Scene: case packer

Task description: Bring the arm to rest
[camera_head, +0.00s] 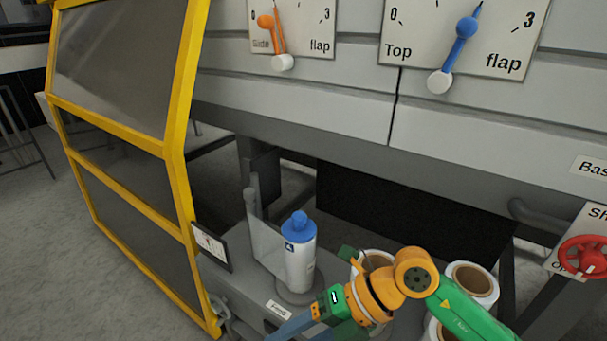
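My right arm (470,310), green and orange, comes in from the lower right and bends at an orange joint. Its wrist points to the lower left. The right gripper (292,328) is at the bottom edge, in front of the grey shelf and just below the white bottle (299,262) with a blue cap. Its fingertips are partly cut off by the frame, so I cannot tell whether it is open or shut. The bottle stands upright on a round base, apart from the gripper as far as I can see. My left gripper is out of view.
Several white rolls (470,278) sit behind and beside my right arm. A yellow-framed guard (178,170) stands at left. A red handwheel (583,257) is at right. The side flap dial (306,28) and top flap dial (410,42) are above. Open floor (50,215) lies far left.

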